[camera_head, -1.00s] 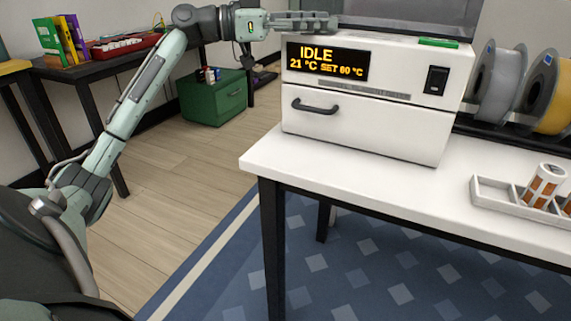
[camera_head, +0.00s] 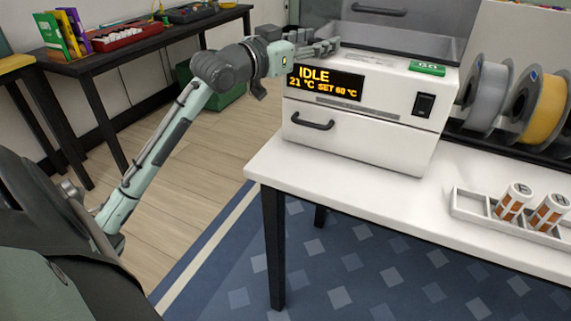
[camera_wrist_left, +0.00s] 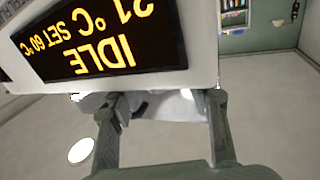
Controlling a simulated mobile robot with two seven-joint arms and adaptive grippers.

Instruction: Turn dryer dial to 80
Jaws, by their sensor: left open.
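The white dryer (camera_head: 365,131) stands on the white table. Its display (camera_head: 324,84) reads IDLE, 21 °C, SET 60 °C; the display also shows upside down in the left wrist view (camera_wrist_left: 100,40). I cannot make out a dial in the head view. My left gripper (camera_head: 328,45) is open by the dryer's top left edge, behind the display as seen from the head. In the left wrist view its fingers (camera_wrist_left: 162,100) are spread, with a small dark shape and a pale surface between them that I cannot identify.
The dryer has a black switch (camera_head: 424,105), a drawer handle (camera_head: 312,121) and a green GO label (camera_head: 427,68). Spools (camera_head: 488,97) stand to its right. A tray (camera_head: 472,206) with orange-and-white containers (camera_head: 513,202) lies on the table (camera_head: 330,171).

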